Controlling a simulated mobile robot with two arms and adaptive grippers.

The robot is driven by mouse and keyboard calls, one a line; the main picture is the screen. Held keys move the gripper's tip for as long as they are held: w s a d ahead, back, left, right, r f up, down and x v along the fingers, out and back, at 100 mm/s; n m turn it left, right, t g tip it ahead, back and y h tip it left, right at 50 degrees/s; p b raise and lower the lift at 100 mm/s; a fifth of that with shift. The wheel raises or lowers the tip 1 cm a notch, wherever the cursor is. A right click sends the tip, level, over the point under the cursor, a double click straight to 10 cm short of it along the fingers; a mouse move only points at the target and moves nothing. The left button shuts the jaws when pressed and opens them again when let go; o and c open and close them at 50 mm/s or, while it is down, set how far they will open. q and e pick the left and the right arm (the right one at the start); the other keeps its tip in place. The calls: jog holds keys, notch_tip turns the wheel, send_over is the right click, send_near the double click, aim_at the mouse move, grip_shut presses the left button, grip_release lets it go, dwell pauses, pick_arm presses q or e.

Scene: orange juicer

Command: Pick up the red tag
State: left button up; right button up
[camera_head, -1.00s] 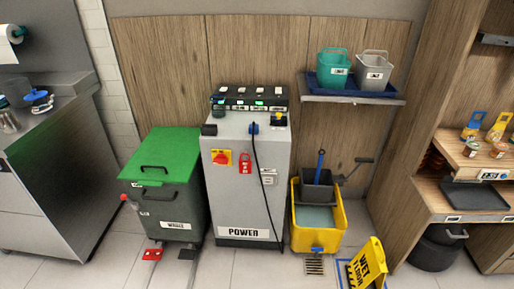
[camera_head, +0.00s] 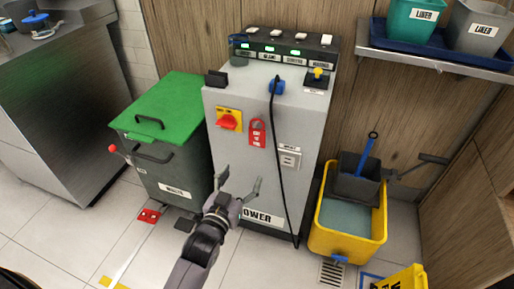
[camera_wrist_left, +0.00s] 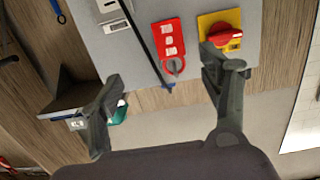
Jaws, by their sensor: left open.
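The red tag (camera_head: 257,133) hangs on the front of the grey power cabinet (camera_head: 226,164), right of a red rotary switch (camera_head: 229,121) on a yellow plate. In the left wrist view the red tag (camera_wrist_left: 168,41) appears upside down, with white lettering and a loop at its lower end. My left gripper (camera_head: 239,184) is open and empty, in front of the cabinet and below the tag in the head view. In the left wrist view its fingers (camera_wrist_left: 163,92) are spread wide, with the tag beyond and between them. My right gripper is out of view.
A black cable (camera_head: 273,150) hangs down the cabinet front, close right of the tag. A green-lidded waste bin (camera_head: 175,108) stands left of the cabinet. A yellow mop bucket (camera_head: 347,243) stands at right, below a shelf (camera_head: 428,59) with liner buckets.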

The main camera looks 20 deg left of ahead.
pick_arm(q)
notch_tip(320, 180, up, 4)
jog(key=w+t, duration=0.1)
jog(key=w, duration=0.1)
jog(key=b, duration=0.2)
send_near(257, 131)
jog(key=w, duration=0.2)
jog(key=w+d, duration=0.1)
jog(key=w, duration=0.1)
jog(key=shift+w+r, duration=0.15)
jog(key=w, duration=0.3)
jog(key=w+b, duration=0.1)
jog(key=w, duration=0.1)
jog(key=shift+w+a+f, duration=0.2)
jog(key=shift+a+f, duration=0.05)
jog(key=shift+a, duration=0.1)
jog(key=shift+w, duration=0.35)
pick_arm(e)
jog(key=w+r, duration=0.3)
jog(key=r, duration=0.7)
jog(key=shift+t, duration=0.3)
pick_arm(q)
jog(key=shift+c, duration=0.6)
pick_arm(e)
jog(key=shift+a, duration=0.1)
pick_arm(q)
jog(key=c, duration=1)
jog(key=shift+r, duration=0.15)
